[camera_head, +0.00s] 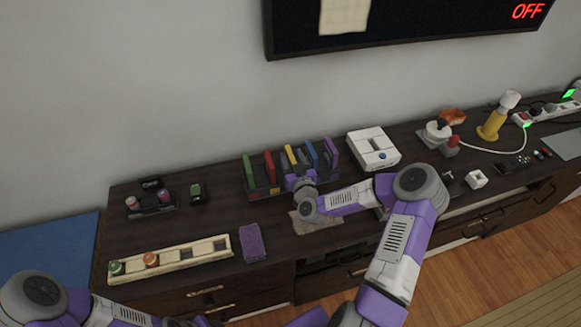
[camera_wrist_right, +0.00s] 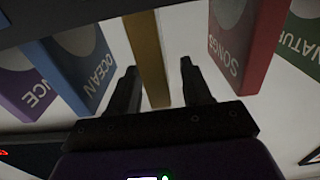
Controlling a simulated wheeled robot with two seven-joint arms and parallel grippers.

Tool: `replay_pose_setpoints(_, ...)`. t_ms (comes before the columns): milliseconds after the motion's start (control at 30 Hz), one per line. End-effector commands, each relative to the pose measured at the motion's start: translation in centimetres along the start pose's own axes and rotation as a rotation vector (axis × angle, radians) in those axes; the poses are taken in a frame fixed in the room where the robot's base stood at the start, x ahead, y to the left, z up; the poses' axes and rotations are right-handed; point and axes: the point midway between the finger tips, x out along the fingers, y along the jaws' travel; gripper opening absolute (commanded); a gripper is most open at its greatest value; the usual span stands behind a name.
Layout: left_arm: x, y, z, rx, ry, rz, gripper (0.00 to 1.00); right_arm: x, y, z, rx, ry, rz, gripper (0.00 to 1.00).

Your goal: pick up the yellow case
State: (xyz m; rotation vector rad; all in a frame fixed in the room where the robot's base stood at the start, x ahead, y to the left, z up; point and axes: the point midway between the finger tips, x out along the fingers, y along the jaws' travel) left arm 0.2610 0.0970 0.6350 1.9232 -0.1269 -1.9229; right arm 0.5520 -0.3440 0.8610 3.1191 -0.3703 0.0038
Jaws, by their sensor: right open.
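The yellow case (camera_head: 290,154) stands upright in a rack on the dark cabinet, between a red case (camera_head: 269,166) and a blue case (camera_head: 312,153). My right gripper (camera_head: 298,172) is in front of the rack and hides the lower part of the yellow case. In the right wrist view the yellow case (camera_wrist_right: 148,55) shows edge-on between the two spread fingers of my right gripper (camera_wrist_right: 158,72). The fingers are open, one on each side of it. I cannot tell how deep they reach. My left arm enters at the bottom left, with its gripper out of view.
A green case (camera_head: 249,171) and a purple case (camera_head: 331,152) stand at the rack's ends. The blue and red cases (camera_wrist_right: 235,42) flank the fingers closely. A white box (camera_head: 373,148) is right of the rack. A purple block (camera_head: 252,243) lies at the front left.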

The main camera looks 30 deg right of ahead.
Motion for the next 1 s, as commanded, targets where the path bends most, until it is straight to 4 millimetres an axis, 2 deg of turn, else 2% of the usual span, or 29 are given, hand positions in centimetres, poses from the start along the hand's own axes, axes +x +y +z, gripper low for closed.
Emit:
replay_pose_setpoints(133, 0.3, -0.1, 0.0, 0.0, 0.0, 0.0, 0.43, 1.4, 0.0, 0.2, 0.0, -0.001, 0.001, 0.49)
replay_pose_setpoints(400, 0.3, -0.1, 0.0, 0.0, 0.0, 0.0, 0.43, 1.6, 0.0, 0.1, 0.0, -0.002, -0.001, 0.47)
replay_pose_setpoints(700, 0.3, -0.1, 0.0, 0.0, 0.0, 0.0, 0.43, 1.6, 0.0, 0.1, 0.0, -0.002, 0.0, 0.01)
replay_pose_setpoints(1000, 0.3, -0.1, 0.0, 0.0, 0.0, 0.0, 0.43, 1.6, 0.0, 0.1, 0.0, -0.001, 0.0, 0.0)
